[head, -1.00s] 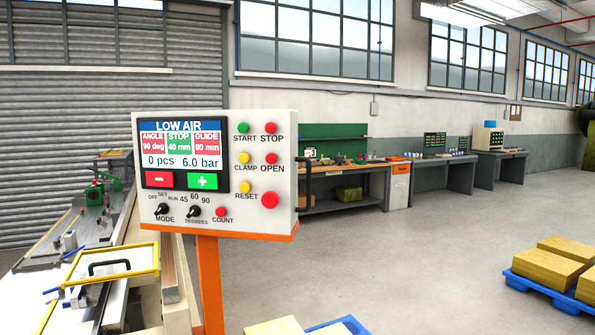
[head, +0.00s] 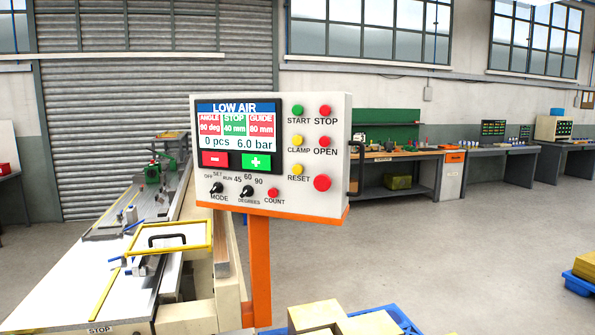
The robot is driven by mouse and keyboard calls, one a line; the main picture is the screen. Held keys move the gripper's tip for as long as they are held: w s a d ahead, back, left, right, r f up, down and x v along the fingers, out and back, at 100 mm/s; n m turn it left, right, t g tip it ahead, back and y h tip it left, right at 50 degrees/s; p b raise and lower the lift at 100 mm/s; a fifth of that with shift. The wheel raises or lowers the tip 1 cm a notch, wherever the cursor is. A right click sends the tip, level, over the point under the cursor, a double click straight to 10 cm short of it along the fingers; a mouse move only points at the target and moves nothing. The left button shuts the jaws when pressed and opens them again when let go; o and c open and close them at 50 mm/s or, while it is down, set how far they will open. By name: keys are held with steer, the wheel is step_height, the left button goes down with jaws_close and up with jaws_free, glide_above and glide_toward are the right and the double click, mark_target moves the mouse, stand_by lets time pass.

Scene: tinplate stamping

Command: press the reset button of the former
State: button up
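The former's control panel (head: 335,160) is a white box on an orange post in the middle of the head view, facing me. Its yellow reset button (head: 297,170) sits at the lower right of the panel, beside the label RESET and left of a large red button (head: 322,183). The screen (head: 238,125) reads LOW AIR, 0 pcs and 6.0 bar. The former (head: 150,270) stretches behind and left of the panel, with a yellow-framed guard on it. My gripper is not in view.
Blue pallets with yellowish blocks stand low at the front (head: 318,314) and at the right edge (head: 583,266). Workbenches (head: 400,170) line the back wall. Grey floor right of the panel is open. A roller shutter (head: 120,90) is behind the former.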

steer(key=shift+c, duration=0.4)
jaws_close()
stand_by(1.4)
